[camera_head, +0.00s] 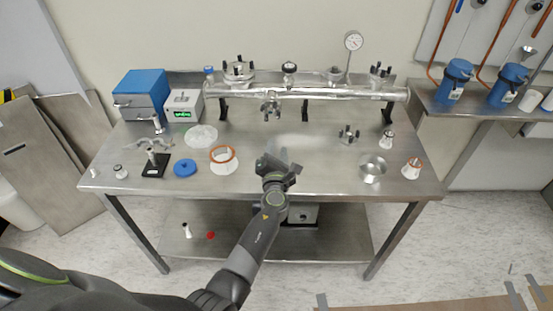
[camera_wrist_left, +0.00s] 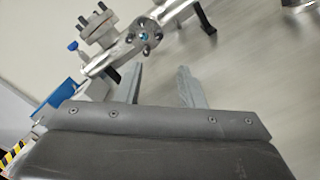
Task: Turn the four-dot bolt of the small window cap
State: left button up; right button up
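The small window cap (camera_head: 270,107) sits on the front of the silver tube (camera_head: 310,94), with dark bolts around it. In the left wrist view, the cap (camera_wrist_left: 146,37) shows a bluish round window ringed by several bolts; I cannot make out any dots on them. My left gripper (camera_head: 277,162) is over the front of the table, in front of and below the cap. Its two fingers (camera_wrist_left: 162,78) are apart with nothing between them, and the cap lies beyond their tips. My right gripper is not in view.
A loose clamp (camera_head: 349,134) lies right of centre. The table's middle between tube and gripper is clear.

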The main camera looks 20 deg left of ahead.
pick_arm(q)
jog(key=shift+v, duration=2.15)
